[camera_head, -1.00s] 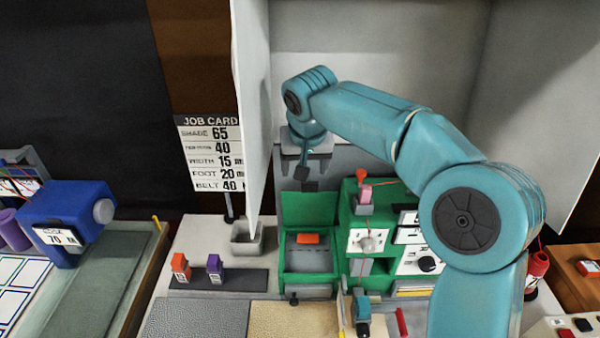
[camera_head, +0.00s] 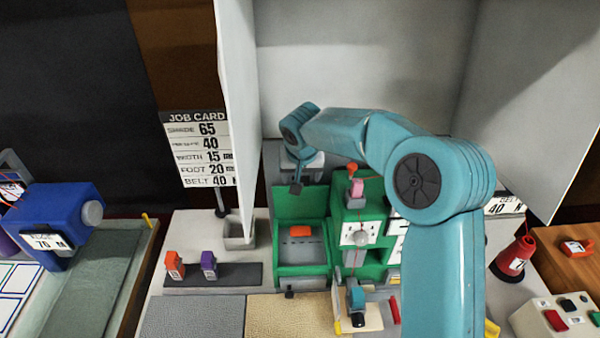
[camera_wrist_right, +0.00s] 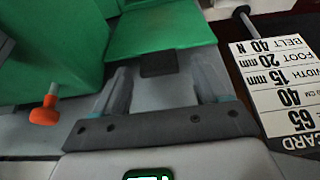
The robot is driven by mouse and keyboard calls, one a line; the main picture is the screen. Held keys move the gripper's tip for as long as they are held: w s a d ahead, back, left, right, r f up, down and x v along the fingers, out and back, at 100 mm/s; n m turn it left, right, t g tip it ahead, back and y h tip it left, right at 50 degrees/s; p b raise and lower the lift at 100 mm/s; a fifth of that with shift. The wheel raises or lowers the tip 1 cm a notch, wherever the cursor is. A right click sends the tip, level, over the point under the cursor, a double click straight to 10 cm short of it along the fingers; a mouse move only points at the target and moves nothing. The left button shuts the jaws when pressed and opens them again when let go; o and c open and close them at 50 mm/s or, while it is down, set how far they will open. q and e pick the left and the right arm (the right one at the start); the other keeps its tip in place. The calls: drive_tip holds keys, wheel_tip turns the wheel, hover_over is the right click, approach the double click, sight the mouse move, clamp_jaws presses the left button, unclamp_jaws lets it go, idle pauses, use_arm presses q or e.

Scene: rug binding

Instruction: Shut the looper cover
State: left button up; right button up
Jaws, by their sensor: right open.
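The looper cover (camera_head: 299,204) is a green panel standing up and open at the back of a green box. The looper box (camera_head: 302,270) is open on top, with an orange part (camera_head: 301,231) inside. My right gripper (camera_head: 298,176) is at the cover's upper edge, partly hidden in the head view. In the right wrist view, its two fingers (camera_wrist_right: 163,88) are apart, with a dark tab (camera_wrist_right: 159,63) at the edge of the green cover (camera_wrist_right: 160,28) between them. I cannot tell whether they touch the tab. My left gripper is not in view.
The green machine head (camera_head: 360,225) with a dial stands right of the box. A grey bin (camera_head: 240,232) and a dark strip with orange and purple spools (camera_head: 208,262) are at left. A red cone (camera_head: 514,256) stands at right.

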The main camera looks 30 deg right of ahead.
drive_tip(key=shift+w+d+f, duration=0.15)
drive_tip(key=shift+w+f, duration=0.15)
drive_tip(key=shift+f, duration=0.25)
drive_tip(key=shift+w+d+f, duration=0.1)
drive_tip(key=shift+d+f, duration=0.1)
drive_tip(key=shift+f, duration=0.2)
drive_tip(key=shift+a+r, duration=0.1)
